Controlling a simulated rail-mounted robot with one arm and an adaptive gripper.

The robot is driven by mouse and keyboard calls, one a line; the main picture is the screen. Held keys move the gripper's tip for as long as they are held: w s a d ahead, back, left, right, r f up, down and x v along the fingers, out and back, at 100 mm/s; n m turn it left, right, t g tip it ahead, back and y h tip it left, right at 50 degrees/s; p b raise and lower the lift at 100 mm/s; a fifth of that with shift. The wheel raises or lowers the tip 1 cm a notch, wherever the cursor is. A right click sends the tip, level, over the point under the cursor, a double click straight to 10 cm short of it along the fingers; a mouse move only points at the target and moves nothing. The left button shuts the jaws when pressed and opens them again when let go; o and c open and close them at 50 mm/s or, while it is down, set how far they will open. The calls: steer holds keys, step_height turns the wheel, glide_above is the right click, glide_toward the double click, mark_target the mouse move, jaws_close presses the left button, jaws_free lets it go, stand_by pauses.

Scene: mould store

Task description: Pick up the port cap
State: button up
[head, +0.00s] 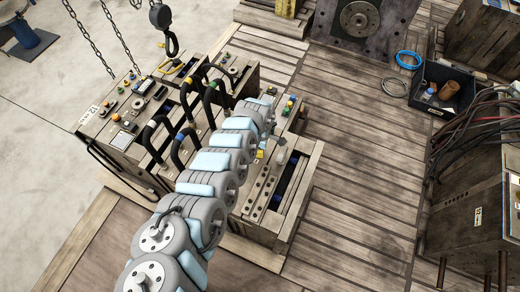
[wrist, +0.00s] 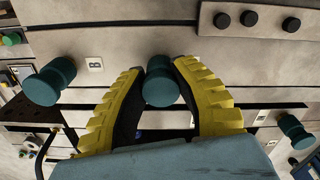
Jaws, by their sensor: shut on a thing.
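In the wrist view, my gripper (wrist: 160,88) has its two yellow ribbed fingers closed around a dark teal port cap (wrist: 160,82). The cap is a rounded knob shape, and its lower part lies between the fingers. Behind it is the pale grey-brown face of a mould block (wrist: 125,45); I cannot tell whether the cap still touches it. Similar teal caps stand at the left (wrist: 50,82) and right (wrist: 294,130). In the head view my arm reaches over the mould blocks, and the fingertips and held cap are too small to make out.
A plate marked B (wrist: 95,65) is left of the held cap. Black hoses (head: 187,95) loop up from the mould block beside my arm. A hoist hook (head: 170,42) hangs nearby. A dark bin (head: 440,90) stands at right; the plank floor (head: 355,165) between is clear.

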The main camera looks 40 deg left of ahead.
step_height(320, 180, up, 4)
steer(key=shift+s+f+p, duration=0.1)
steer(key=shift+p, duration=1)
steer(key=shift+s+r+p, duration=0.25)
steer(key=shift+r+p, duration=0.05)
steer(key=shift+p, duration=0.05)
steer(key=s+d+r+p, duration=0.3)
steer(key=s+r+p, duration=0.2)
steer(key=s+r, duration=0.1)
steer(key=shift+s+d+r, duration=0.15)
steer(key=shift+s+d, duration=0.1)
steer(key=s+p, duration=0.1)
steer(key=s+d+r+p, duration=0.1)
steer(key=p, duration=0.1)
steer(key=s+r+p, duration=0.1)
steer(key=p, duration=0.1)
steer(key=shift+s+d, duration=0.4)
steer(key=shift+s+d+r+p, duration=0.15)
steer(key=shift+s+d+p, duration=0.25)
steer(key=shift+s+p, duration=0.35)
